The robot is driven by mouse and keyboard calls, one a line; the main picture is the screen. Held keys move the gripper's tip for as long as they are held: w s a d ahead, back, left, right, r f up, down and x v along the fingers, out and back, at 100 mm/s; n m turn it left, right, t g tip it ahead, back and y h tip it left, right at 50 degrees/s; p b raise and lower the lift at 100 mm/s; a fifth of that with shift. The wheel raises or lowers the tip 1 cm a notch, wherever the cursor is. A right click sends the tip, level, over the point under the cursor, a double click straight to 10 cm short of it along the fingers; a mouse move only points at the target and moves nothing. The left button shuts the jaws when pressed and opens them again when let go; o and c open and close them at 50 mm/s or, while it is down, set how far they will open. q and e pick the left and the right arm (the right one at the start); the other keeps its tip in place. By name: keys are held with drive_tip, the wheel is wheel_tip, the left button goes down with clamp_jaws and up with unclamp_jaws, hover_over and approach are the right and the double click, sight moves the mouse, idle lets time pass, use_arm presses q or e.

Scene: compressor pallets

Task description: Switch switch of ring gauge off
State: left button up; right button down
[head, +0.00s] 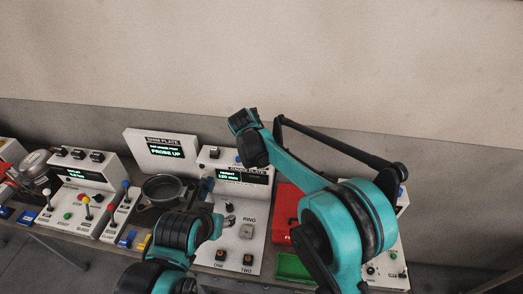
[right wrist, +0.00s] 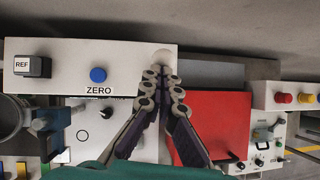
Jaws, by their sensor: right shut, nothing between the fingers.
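The ring gauge is a pale panel (head: 236,241) marked RING, with a raised housing and a lit height display (head: 228,175). In the right wrist view its housing top (right wrist: 125,57) carries a REF button (right wrist: 32,66), a blue ZERO button (right wrist: 97,75) and a pale round knob (right wrist: 162,60) at the right end; I cannot tell if this is the switch. My right gripper (right wrist: 162,78) is shut and empty, its tips at or just short of that knob; contact is unclear. My left gripper (head: 227,219) is over the lower panel, its fingers hard to make out.
More control boxes stand at both sides; a wall is behind.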

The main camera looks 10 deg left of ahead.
drive_tip(key=shift+w+d, duration=0.1)
drive_tip(key=shift+w, duration=1.25)
drive_tip(key=shift+r, duration=0.1)
drive_tip(key=shift+s+a+r, duration=0.15)
drive_tip(key=shift+s+a, duration=0.1)
use_arm(q)
drive_tip(key=shift+s+d+r+p, duration=0.25)
drive_tip(key=shift+s+r+p, duration=0.05)
drive_tip(key=shift+r+p, duration=0.2)
drive_tip(key=shift+s+d+r+p, duration=0.3)
drive_tip(key=shift+r+p, duration=0.1)
drive_tip(key=shift+r, duration=0.1)
use_arm(e)
drive_tip(key=w+r+v, duration=0.1)
drive_tip(key=v, duration=1.1)
drive_tip(key=shift+w, duration=0.3)
use_arm(q)
drive_tip(key=shift+w+a, duration=0.1)
drive_tip(key=shift+a, duration=0.05)
use_arm(e)
drive_tip(key=shift+r, duration=0.1)
